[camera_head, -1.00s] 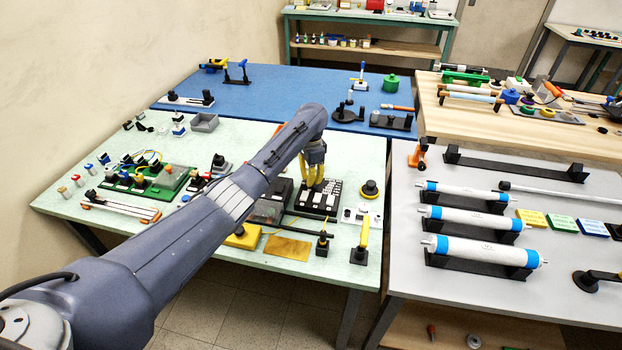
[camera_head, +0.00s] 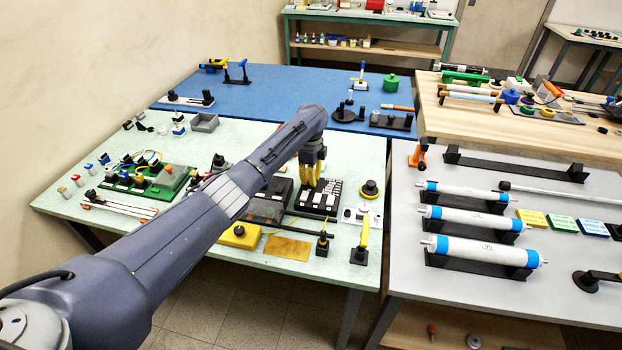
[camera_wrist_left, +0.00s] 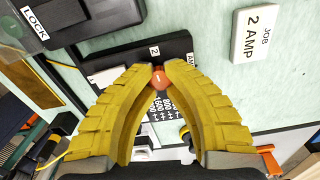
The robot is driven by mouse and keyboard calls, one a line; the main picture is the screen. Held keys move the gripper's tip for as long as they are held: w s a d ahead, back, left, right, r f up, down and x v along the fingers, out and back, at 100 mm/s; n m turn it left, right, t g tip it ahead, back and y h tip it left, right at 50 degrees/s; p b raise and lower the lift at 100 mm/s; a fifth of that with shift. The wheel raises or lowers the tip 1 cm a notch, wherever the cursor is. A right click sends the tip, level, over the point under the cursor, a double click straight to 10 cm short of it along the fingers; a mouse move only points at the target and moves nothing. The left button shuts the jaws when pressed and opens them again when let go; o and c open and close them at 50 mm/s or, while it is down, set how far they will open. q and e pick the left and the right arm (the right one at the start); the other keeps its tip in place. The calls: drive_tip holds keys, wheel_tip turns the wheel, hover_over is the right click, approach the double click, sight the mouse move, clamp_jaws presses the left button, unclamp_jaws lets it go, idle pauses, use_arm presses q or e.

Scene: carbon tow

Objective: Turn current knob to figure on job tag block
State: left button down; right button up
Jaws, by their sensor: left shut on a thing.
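My left gripper (camera_head: 312,182) points down over a black panel (camera_head: 318,203) on the pale green table. In the left wrist view its yellow fingers (camera_wrist_left: 160,72) are closed on an orange-red knob (camera_wrist_left: 160,82) with a short white mark on top. The fingers hide other figures. The white job tag block (camera_wrist_left: 258,32) reads "JOB 2 AMP" and lies on the tabletop, apart from the gripper. My right gripper is not in view.
A "LOCK" label (camera_wrist_left: 35,22) is at the wrist view's upper left. A round black and yellow part (camera_head: 370,189) stands right of the panel, with a yellow-handled tool (camera_head: 363,236) nearer. A green board (camera_head: 160,184) lies to the left. White-blue cylinders (camera_head: 470,218) rest on the right table.

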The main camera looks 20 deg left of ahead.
use_arm(q)
drive_tip(key=shift+d+r+m, duration=0.1)
drive_tip(key=shift+m, duration=0.3)
drive_tip(key=c, duration=1.2)
unclamp_jaws()
wheel_tip(320, 180, up, 12)
drive_tip(key=shift+f, duration=0.1)
